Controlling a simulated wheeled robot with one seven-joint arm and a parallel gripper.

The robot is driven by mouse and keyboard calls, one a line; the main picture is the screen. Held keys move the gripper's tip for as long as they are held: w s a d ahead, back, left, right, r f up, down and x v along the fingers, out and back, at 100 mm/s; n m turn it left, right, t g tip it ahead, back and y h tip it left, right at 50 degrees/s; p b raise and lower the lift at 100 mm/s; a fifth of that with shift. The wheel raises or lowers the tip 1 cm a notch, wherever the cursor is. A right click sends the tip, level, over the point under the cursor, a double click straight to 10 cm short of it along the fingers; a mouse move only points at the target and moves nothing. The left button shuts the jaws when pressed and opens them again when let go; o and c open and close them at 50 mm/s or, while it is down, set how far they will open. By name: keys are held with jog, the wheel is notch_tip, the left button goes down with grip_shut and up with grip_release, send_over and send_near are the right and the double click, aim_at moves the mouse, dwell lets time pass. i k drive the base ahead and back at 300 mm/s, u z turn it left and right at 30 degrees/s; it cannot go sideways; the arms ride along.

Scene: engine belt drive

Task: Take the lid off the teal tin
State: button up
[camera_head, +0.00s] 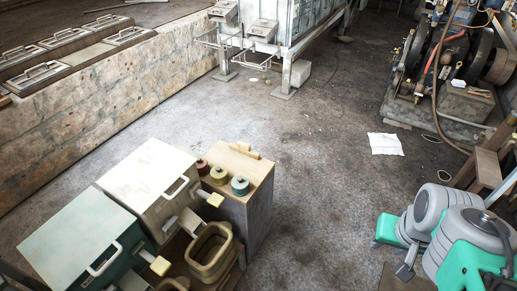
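A small round tin with a blue-teal side (240,186) and a dark, knob-like centre on its pale top stands on the wooden-topped cabinet. It is the front right one of three small tins in a row. Its top appears to be on; the detail is too small to tell more. A red-brown tin (202,167) and an olive tin (219,174) stand to its left. My grey and teal arm is folded at the lower right, well apart from the tins. A small grey part at its lower left may be my gripper (405,269); its fingers cannot be made out.
The cabinet (258,205) has a wooden block (242,150) at its back edge. A cream box (150,178) and a large teal box (75,243), both with handles, stand left of it. Open grey floor lies between the cabinet and my arm. A paper (385,144) lies on the floor.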

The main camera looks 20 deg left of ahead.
aim_at(240, 182)
jog(key=i, duration=2.85)
jog(key=u, duration=6)
